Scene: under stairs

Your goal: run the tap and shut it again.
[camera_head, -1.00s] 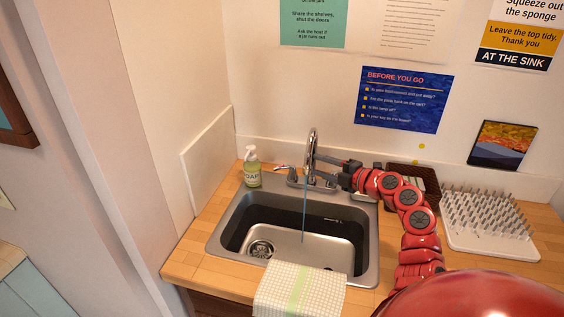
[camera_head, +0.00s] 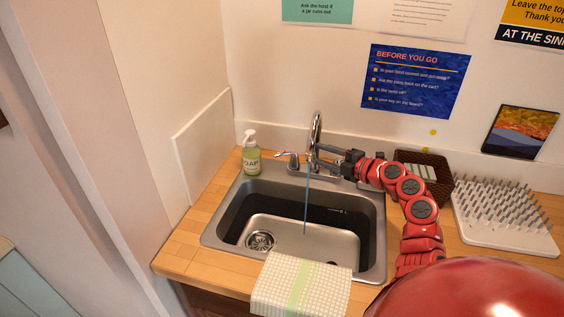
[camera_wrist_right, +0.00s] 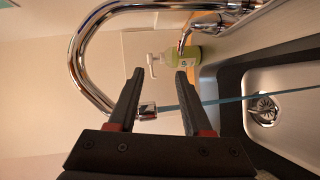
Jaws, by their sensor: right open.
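The chrome tap (camera_head: 316,133) stands behind the steel sink (camera_head: 214,237), its curved spout also large in the right wrist view (camera_wrist_right: 84,52). A thin blue stream of water (camera_head: 306,205) falls from the spout into the basin, and crosses the wrist view sideways (camera_wrist_right: 235,100). The left lever handle (camera_head: 287,154) is clear of my gripper. My right gripper (camera_head: 325,151) reaches in from the right beside the tap and partly hides its right side. Its fingers are spread (camera_wrist_right: 160,74), with nothing seen gripped between them. My left gripper is out of view.
A soap bottle (camera_head: 251,153) stands left of the tap. A checked cloth (camera_head: 278,287) hangs over the sink's front edge. A dark basket (camera_head: 433,190) and a white spiked rack (camera_head: 500,237) stand right. A white side panel (camera_head: 202,143) bounds the left.

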